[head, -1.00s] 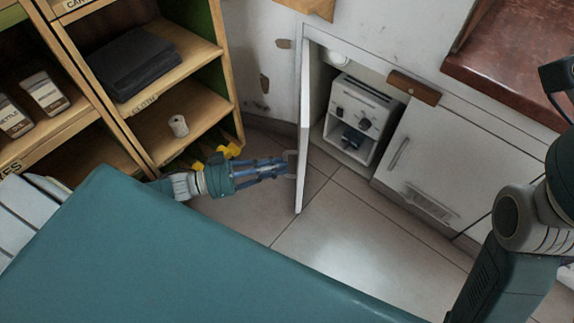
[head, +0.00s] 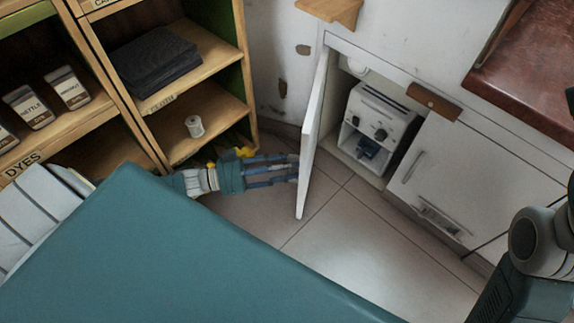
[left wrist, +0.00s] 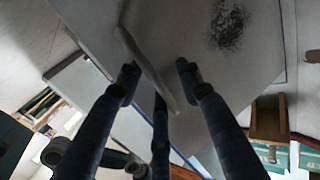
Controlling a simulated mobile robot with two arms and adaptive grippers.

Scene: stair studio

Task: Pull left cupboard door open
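The left cupboard door (head: 312,140) is white and stands swung out from the cabinet, seen nearly edge-on in the head view. Its outer face (left wrist: 215,60) fills much of the left wrist view. The pale bar handle (left wrist: 147,68) crosses that face at a slant. My left gripper (head: 294,169) is at the door's outer side, low near its free edge. In the left wrist view its fingers (left wrist: 158,70) are spread, with the handle running between them; I see no firm clamping. In the head view the door hides the handle. My right gripper is out of view.
Inside the opened cupboard stands a white appliance (head: 377,125). The closed right door (head: 455,180) is beside it. A wooden shelf unit (head: 205,130) with cloth and a spool stands close behind my left gripper. Tiled floor (head: 350,240) before the cupboard is clear.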

